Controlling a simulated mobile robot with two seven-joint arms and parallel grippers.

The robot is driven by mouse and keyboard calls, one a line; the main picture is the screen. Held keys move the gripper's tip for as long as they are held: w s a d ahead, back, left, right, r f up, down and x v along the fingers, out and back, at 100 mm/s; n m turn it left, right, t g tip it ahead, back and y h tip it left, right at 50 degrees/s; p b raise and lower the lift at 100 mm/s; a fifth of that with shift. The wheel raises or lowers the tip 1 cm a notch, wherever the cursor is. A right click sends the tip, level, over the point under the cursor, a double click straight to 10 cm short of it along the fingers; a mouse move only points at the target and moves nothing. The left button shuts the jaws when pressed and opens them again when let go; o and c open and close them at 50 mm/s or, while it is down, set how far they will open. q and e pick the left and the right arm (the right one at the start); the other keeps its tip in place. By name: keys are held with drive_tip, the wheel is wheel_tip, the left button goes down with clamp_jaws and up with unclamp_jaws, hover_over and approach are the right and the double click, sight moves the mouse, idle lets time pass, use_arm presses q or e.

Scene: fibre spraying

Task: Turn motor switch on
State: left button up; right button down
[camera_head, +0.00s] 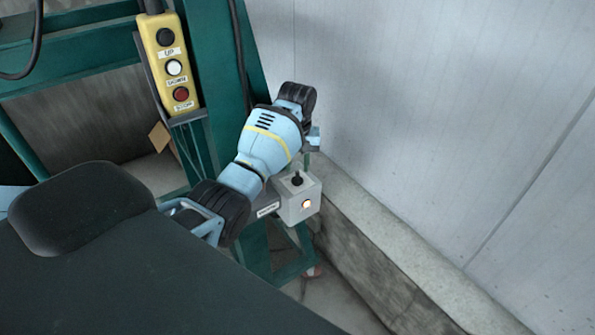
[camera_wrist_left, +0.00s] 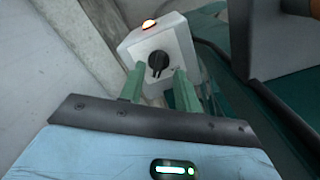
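The motor switch is a black rotary knob (camera_head: 297,179) on top of a small light grey box (camera_head: 291,210) fixed to the green frame. An orange-white lamp (camera_head: 307,204) on the box glows. In the left wrist view the knob (camera_wrist_left: 158,63) lies between the two greenish fingertips of my left gripper (camera_wrist_left: 158,72). The gripper is open, with a finger on each side of the knob and gaps visible. In the head view my left gripper (camera_head: 310,152) is just above the box, pointing down. I cannot tell the exact height between fingertips and knob. My right gripper is not shown.
A yellow pendant (camera_head: 168,62) with black, white and red buttons hangs on the green frame (camera_head: 215,75) at upper left. A pale wall (camera_head: 430,90) and a concrete ledge (camera_head: 400,255) stand close to the right of the box. A small label (camera_head: 267,209) sits left of the box.

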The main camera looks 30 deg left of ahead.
sight(298, 177)
use_arm(q)
drive_tip(key=shift+r, duration=1.95)
drive_tip(key=shift+d, duration=0.1)
